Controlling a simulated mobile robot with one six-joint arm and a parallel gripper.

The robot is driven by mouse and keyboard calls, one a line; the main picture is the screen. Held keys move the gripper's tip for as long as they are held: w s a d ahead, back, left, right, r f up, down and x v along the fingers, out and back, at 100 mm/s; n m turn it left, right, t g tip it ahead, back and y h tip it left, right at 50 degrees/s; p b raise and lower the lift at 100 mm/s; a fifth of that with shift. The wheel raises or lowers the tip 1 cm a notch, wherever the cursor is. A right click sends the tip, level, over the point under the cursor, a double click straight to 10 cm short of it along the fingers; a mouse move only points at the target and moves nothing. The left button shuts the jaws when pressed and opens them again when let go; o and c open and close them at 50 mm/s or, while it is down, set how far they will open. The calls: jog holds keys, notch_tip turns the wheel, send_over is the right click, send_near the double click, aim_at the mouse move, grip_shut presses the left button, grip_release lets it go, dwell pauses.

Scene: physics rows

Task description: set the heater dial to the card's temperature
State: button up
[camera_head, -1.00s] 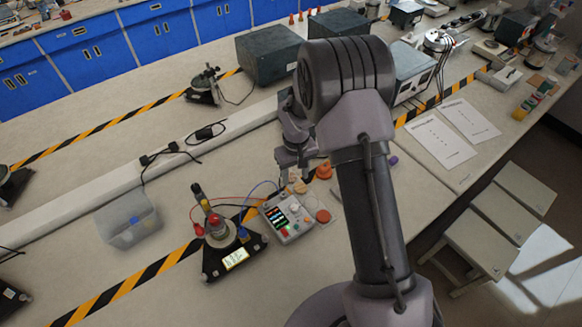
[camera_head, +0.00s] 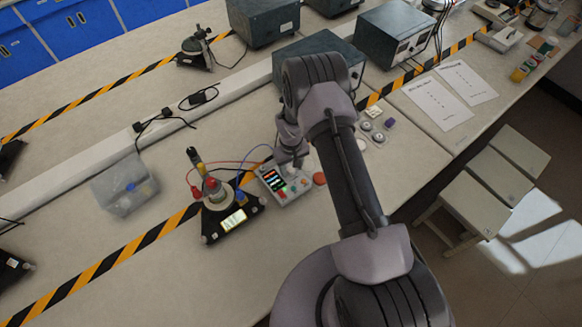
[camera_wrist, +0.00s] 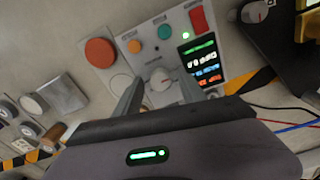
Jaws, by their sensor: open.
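A grey control box (camera_head: 297,197) stands on the bench, with a lit dark screen, coloured buttons and a dial. In the wrist view the pale round dial (camera_wrist: 160,79) lies between the fingertips of my open gripper (camera_wrist: 160,88); contact cannot be told. In the head view my gripper (camera_head: 289,166) is over the box's far side and hides the dial. The dial's setting and the panel's text are too small to read.
Red and blue wires run behind the box. A clear bin (camera_head: 124,187) stands at the left. A large red button (camera_wrist: 100,52) is close to one finger. Small round parts (camera_head: 372,131) and printed sheets (camera_head: 436,103) lie to the right.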

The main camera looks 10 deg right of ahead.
grip_shut()
jog(key=m+b, duration=0.1)
jog(key=b, duration=0.1)
jog(key=m+b, duration=0.2)
jog(key=shift+f+m, duration=0.2)
jog(key=shift+m, duration=0.1)
jog(key=shift+r+m+b, duration=0.2)
jog(key=shift+m+b, duration=1.95)
jog(key=shift+m, duration=0.35)
grip_release()
